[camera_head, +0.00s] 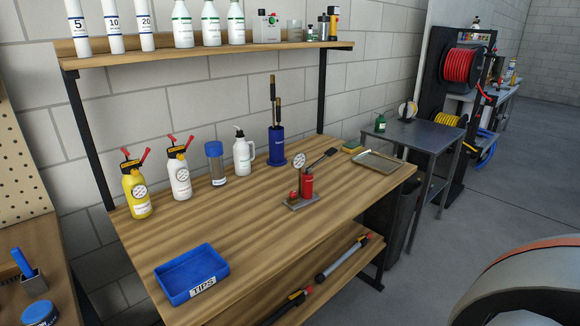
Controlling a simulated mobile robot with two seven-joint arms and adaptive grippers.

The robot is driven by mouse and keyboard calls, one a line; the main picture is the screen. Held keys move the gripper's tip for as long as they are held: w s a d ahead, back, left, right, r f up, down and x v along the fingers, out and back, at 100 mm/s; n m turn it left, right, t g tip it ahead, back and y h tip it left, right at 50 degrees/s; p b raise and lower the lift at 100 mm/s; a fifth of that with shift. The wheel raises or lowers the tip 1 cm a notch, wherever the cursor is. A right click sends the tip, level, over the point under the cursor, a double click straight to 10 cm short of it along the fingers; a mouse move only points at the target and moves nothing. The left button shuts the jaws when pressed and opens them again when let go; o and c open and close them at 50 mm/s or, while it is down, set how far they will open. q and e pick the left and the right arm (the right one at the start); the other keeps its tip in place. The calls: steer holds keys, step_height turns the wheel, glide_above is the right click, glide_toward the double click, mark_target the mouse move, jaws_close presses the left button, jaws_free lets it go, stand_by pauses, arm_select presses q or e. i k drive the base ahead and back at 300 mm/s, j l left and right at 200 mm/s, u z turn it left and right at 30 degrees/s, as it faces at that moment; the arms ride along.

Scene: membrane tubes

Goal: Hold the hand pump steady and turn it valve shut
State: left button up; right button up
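The hand pump (307,186) stands upright on the wooden workbench, right of its middle. It has a red cylinder on a grey base plate (301,203), a round white-faced gauge (299,160) and a black lever handle (323,157) slanting up to the right. A small red part (293,195), which looks like the valve knob, sits low on its left side. The pump is too small here to tell how far the valve is turned. Neither of my grippers is in view, and nothing is touching the pump.
A blue tray (175,295) lies at the bench's (235,230) front left. Yellow (137,194) and white (180,177) sprayers, other bottles and a blue holder (277,150) line the back. A metal tray (379,161) lies right. The bench front before the pump is clear.

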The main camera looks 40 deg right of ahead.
mark_target(307, 197)
steer(key=k+l+u, duration=0.15)
steer(key=l, duration=1.85)
steer(key=i, duration=0.05)
